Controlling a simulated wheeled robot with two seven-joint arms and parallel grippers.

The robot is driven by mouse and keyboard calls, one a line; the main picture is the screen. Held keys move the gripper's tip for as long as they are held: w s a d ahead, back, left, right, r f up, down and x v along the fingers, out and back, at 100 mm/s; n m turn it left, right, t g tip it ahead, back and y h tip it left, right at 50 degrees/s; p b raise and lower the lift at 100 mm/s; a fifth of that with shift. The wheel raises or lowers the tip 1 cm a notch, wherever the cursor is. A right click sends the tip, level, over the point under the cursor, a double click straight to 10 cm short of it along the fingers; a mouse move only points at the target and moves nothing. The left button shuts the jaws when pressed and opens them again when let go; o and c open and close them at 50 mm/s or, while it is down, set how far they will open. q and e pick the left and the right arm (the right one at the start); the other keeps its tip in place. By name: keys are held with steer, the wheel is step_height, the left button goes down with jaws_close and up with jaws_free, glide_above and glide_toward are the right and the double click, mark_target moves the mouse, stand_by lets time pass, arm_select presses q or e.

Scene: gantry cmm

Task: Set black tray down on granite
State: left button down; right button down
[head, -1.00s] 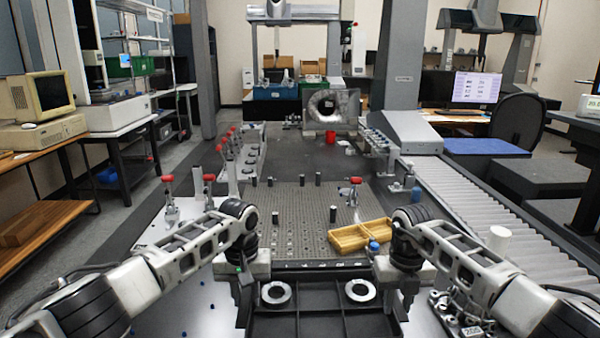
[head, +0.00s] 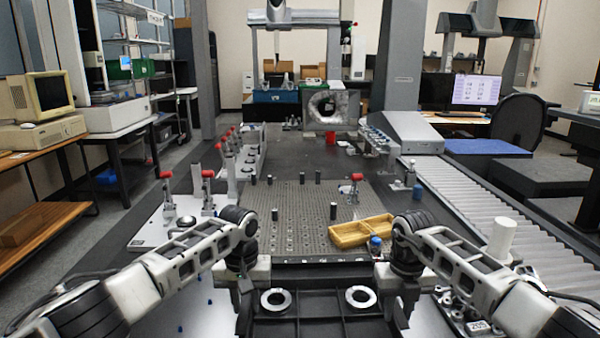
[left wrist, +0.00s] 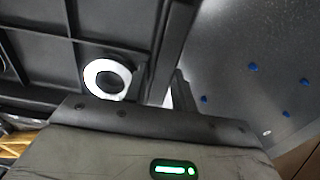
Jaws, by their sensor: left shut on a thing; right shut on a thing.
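The black tray (head: 318,327) is at the bottom centre of the head view, with two light metal rings (head: 276,299) (head: 362,297) in its far compartments. My left gripper (head: 243,312) is shut on the tray's left side, and my right gripper (head: 397,308) is shut on its right side. In the left wrist view the tray (left wrist: 45,65) fills the upper left, with one ring (left wrist: 107,78) beside the gripper. The dark granite (head: 305,150) stretches out beyond the tray. The tray's near part is cut off, and I cannot tell whether its underside touches anything.
A perforated plate (head: 300,225) with short posts lies ahead of the tray. A yellow divided box (head: 361,231) and a blue-capped item (head: 376,245) are close beyond the right gripper. Red-handled clamps (head: 208,190) stand at the left. A roller conveyor (head: 480,215) runs along the right.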

arm_select(q)
steer(key=shift+a+f, duration=0.1)
steer(key=shift+f, duration=0.35)
arm_select(e)
steer(key=shift+d+f, duration=0.15)
steer(key=shift+f, duration=0.3)
arm_select(q)
steer(key=c, duration=1.1)
jaws_free()
steer(key=shift+c, duration=0.2)
arm_select(e)
steer(key=c, duration=1.1)
jaws_free()
steer(key=shift+c, duration=0.2)
arm_select(q)
steer(key=shift+r, duration=0.1)
steer(key=shift+r, duration=0.25)
arm_select(e)
steer(key=shift+r, duration=0.2)
arm_select(q)
step_height(320, 180, up, 11)
steer(key=shift+r, duration=0.2)
arm_select(e)
step_height(320, 180, up, 12)
steer(key=shift+f, duration=0.15)
